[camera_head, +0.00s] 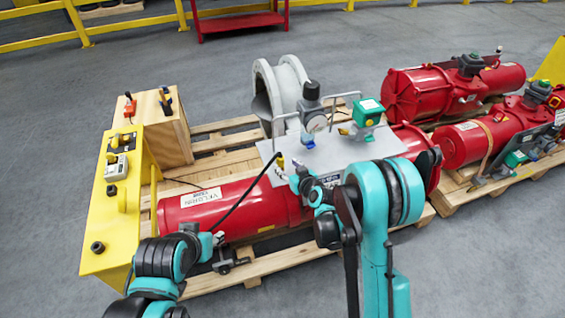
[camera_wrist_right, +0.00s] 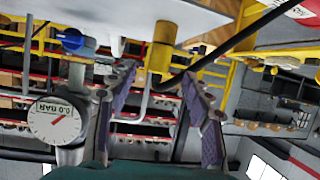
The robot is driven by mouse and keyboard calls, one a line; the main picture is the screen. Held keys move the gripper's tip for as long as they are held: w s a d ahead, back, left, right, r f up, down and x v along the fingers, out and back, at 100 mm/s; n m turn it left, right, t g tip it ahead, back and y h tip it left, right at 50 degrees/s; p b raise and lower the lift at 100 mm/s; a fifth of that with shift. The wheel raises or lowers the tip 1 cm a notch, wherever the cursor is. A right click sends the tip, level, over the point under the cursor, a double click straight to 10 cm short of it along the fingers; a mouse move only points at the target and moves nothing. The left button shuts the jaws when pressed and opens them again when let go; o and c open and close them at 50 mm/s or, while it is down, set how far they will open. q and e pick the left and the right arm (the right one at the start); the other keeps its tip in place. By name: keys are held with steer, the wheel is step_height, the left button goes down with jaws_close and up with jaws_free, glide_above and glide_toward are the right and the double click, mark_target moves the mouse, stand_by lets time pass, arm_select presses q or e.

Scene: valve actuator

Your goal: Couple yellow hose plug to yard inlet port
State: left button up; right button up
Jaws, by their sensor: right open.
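The yellow hose plug (camera_head: 280,161) is at the near left edge of the grey plate on the red actuator. A black hose (camera_head: 246,205) runs from it down to the left. In the right wrist view the yellow plug (camera_wrist_right: 160,52) is between and just beyond my open right fingers (camera_wrist_right: 160,98), with a gap visible on both sides. In the head view my right gripper (camera_head: 300,181) is close beside the plug. My left arm (camera_head: 165,258) is at lower left; its fingertips are not clear. I cannot identify the yard inlet port with certainty.
A dial gauge (camera_wrist_right: 58,118) and a blue knob (camera_wrist_right: 70,40) are close to my right fingers. A yellow panel (camera_head: 105,220) with black fittings stands at left beside a wooden box (camera_head: 165,135). More red actuators (camera_head: 430,92) lie on pallets at right.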

steer(key=shift+v, duration=2.75)
